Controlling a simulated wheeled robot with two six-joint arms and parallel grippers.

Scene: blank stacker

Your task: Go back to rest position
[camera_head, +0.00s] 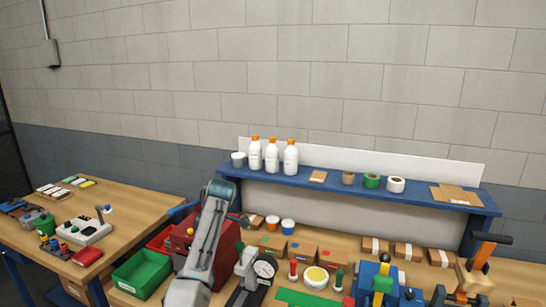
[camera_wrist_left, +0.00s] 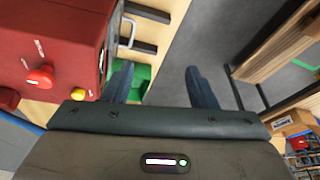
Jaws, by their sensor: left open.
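My left arm rises from the bottom of the head view, in front of the workbench, and its fingers are not clear there. In the left wrist view my left gripper (camera_wrist_left: 160,75) shows two dark fingers spread apart, with nothing between them. A red machine box (camera_wrist_left: 60,45) with a red knob and a yellow button is close beside the fingers on the left. The red box also shows in the head view (camera_head: 226,243), partly hidden behind my left arm. My right gripper is not in view.
A blue shelf (camera_head: 420,198) with white bottles (camera_head: 272,157) and tape rolls stands behind the arm. A green bin (camera_head: 141,272) is at left. The bench right of the arm is crowded with boxes and tools. A side table (camera_head: 130,215) stands further left.

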